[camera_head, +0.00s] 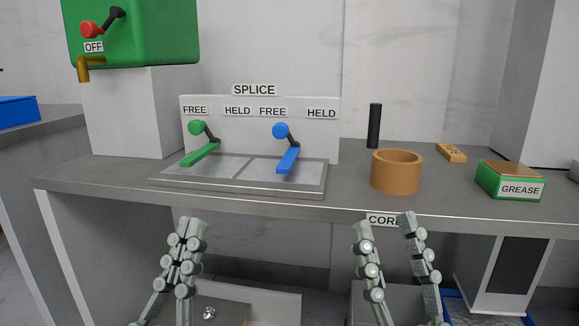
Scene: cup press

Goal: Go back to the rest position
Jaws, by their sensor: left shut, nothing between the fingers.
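My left gripper (190,227) is in front of the bench's front edge, below the splice plate. Its fingers are together and nothing shows between them. My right gripper (385,224) is in front of the bench, below the brown ring. Its fingers stand apart, with no object between them. Both grippers point upward and are apart from the things on the bench.
On the grey bench (120,180) are the splice plate (240,190) with green (199,155) and blue (288,160) levers, a brown ring (397,175), a black cylinder (374,126), an orange block (451,153) and a grease box (512,183). A green machine (140,35) marked OFF stands left.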

